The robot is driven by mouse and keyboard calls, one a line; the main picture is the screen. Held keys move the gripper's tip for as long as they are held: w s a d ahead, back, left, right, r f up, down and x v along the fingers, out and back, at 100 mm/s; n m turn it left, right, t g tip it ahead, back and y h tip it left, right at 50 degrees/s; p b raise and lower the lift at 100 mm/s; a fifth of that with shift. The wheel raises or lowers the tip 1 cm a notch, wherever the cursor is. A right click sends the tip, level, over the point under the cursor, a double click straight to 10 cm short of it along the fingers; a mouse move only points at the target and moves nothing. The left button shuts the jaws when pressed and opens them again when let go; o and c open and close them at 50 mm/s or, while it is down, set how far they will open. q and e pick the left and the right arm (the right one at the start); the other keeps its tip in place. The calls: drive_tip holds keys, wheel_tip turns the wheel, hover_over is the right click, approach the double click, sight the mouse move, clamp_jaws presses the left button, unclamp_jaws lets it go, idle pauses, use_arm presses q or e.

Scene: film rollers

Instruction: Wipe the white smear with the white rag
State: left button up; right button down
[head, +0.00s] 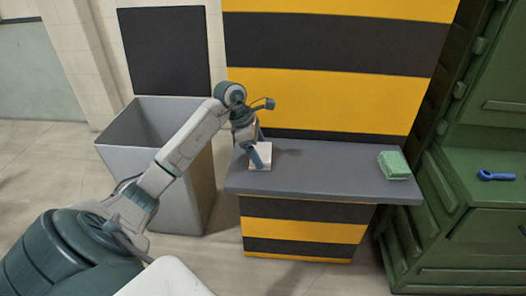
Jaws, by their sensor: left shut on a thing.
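The white rag (260,164) is a small pale block-like cloth at the left end of the grey shelf (320,180). My left gripper (261,157) comes down from above and is shut on the rag. The rag is at the shelf surface; I cannot tell whether it presses on it. I cannot make out the white smear; the rag and gripper cover part of the shelf there. My right gripper is not in view.
A folded green cloth (394,165) lies at the shelf's right end. A grey open bin (185,185) stands left of the shelf. A green cabinet (485,205) at right holds a blue tool (496,175). The shelf's middle is clear. A yellow-and-black striped panel (320,100) rises behind.

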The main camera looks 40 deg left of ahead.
use_arm(q)
drive_tip(key=shift+s+a+f, duration=0.1)
drive_tip(key=shift+s+a, duration=0.2)
drive_tip(key=shift+a, duration=0.1)
drive_tip(key=shift+s+a, duration=0.15)
drive_tip(key=shift+a, duration=0.15)
wheel_tip(320, 180, up, 2)
drive_tip(key=shift+a+r, duration=0.1)
drive_tip(key=shift+r, duration=0.15)
drive_tip(key=shift+d+r+p, duration=0.3)
drive_tip(key=shift+r+p, duration=0.25)
drive_tip(key=shift+r, duration=0.1)
drive_tip(key=shift+a+r+p, duration=0.2)
drive_tip(key=shift+r+p, duration=0.15)
drive_tip(key=shift+r, duration=0.6)
drive_tip(key=shift+d+r+p, duration=0.15)
drive_tip(key=shift+r+p, duration=0.35)
drive_tip(key=shift+r, duration=0.85)
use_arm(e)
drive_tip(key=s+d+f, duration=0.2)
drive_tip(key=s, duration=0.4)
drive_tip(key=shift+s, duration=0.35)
